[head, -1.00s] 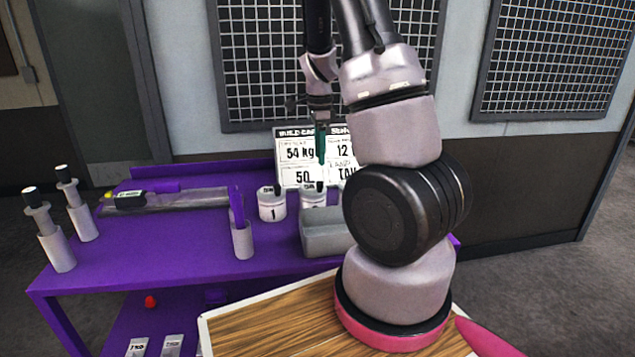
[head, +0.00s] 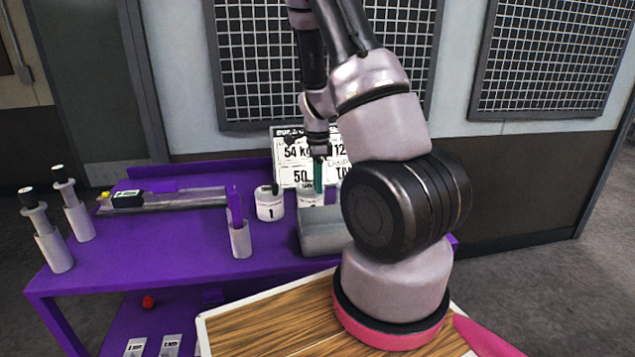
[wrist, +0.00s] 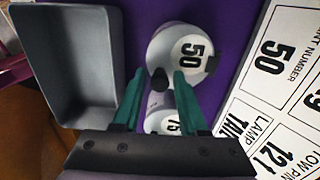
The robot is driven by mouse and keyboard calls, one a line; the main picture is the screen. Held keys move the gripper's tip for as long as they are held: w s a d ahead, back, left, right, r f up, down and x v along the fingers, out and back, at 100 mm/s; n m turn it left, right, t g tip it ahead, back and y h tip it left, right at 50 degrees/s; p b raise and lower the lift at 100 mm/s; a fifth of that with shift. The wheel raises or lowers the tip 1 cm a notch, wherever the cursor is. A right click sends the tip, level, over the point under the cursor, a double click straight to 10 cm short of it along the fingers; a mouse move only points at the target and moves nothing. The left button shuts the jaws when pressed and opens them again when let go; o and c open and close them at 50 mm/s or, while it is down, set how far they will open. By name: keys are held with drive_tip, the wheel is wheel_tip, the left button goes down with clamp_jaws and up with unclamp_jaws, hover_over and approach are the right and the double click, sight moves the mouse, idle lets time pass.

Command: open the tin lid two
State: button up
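In the head view, a white tin marked 1 (head: 270,206) stands on the purple bench. A second white tin (head: 311,199) is to its right, mostly covered by my gripper (head: 318,178), which points down over it. In the wrist view, a white tin with 50 on its lid (wrist: 190,48) lies just ahead of my green fingertips (wrist: 158,78); it looks like the second tin. A dark knob shows between the fingertips and a dark tab at the lid's right edge. The fingers are apart, with no visible grip on the knob.
A grey tray (wrist: 82,60) is left of the tin in the wrist view. A tin marked 75 (wrist: 160,122) lies partly under my fingers. A printed board (wrist: 275,110) stands close behind. A purple-filled cup (head: 240,240) stands at the bench front.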

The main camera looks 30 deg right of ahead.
clamp_jaws()
idle(1.2)
